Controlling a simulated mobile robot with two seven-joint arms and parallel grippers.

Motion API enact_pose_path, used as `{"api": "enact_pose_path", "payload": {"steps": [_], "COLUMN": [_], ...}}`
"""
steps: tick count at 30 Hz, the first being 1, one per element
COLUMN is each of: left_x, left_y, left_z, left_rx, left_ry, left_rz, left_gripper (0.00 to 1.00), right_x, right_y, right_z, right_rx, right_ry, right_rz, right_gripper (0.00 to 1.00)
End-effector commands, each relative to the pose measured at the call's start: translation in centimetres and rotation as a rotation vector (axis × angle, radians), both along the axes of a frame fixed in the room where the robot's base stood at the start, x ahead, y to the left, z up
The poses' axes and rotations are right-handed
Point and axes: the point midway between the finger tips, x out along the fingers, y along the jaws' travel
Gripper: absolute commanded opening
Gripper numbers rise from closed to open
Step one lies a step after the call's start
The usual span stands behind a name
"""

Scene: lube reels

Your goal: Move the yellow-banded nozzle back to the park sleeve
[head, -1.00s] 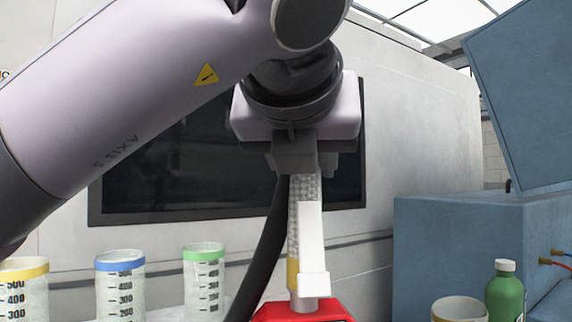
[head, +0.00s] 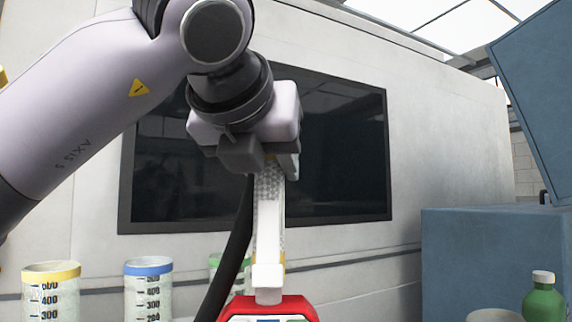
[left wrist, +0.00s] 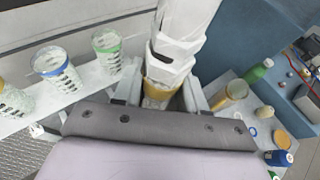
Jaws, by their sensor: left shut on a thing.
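My left gripper (head: 268,165) is shut on the nozzle and holds it upright. In the head view the nozzle (head: 268,225) has a pale textured shaft, a white lever-like part along it and a yellow band low down, partly hidden. A red body with a small display (head: 269,309) is at its lower end, cut off by the picture edge. A black hose (head: 238,250) hangs beside it. In the left wrist view the yellow-banded nozzle (left wrist: 166,87) shows between the fingers (left wrist: 164,98). I cannot make out the park sleeve. My right gripper is not in view.
Cups with yellow (head: 52,271), blue (head: 149,268) and green (head: 216,262) bands stand at left. A dark wall panel (head: 345,150) is behind. At right are a blue cabinet (head: 470,255), a green bottle (head: 543,298) and a mug (head: 494,315).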

Motion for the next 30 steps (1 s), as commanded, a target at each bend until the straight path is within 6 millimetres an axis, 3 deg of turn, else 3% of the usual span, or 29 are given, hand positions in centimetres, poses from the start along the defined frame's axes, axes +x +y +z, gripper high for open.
{"api": "enact_pose_path", "payload": {"steps": [7,9,14,30], "left_x": [0.8,0.7,0.7,0.7], "left_y": [1.7,1.5,1.5,1.4], "left_z": [-0.1,-0.9,-0.7,-1.3], "left_rx": [-0.003,-0.002,-0.003,-0.003], "left_ry": [-0.004,-0.005,-0.005,-0.005], "left_rz": [-0.001,-0.001,-0.001,-0.001], "left_gripper": [0.00,0.00,0.00,0.00], "right_x": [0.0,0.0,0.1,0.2], "right_y": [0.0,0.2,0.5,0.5], "right_z": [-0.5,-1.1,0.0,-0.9], "right_rx": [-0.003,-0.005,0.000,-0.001], "right_ry": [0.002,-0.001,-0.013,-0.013], "right_rz": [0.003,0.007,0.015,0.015], "right_gripper": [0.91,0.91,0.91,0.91]}}
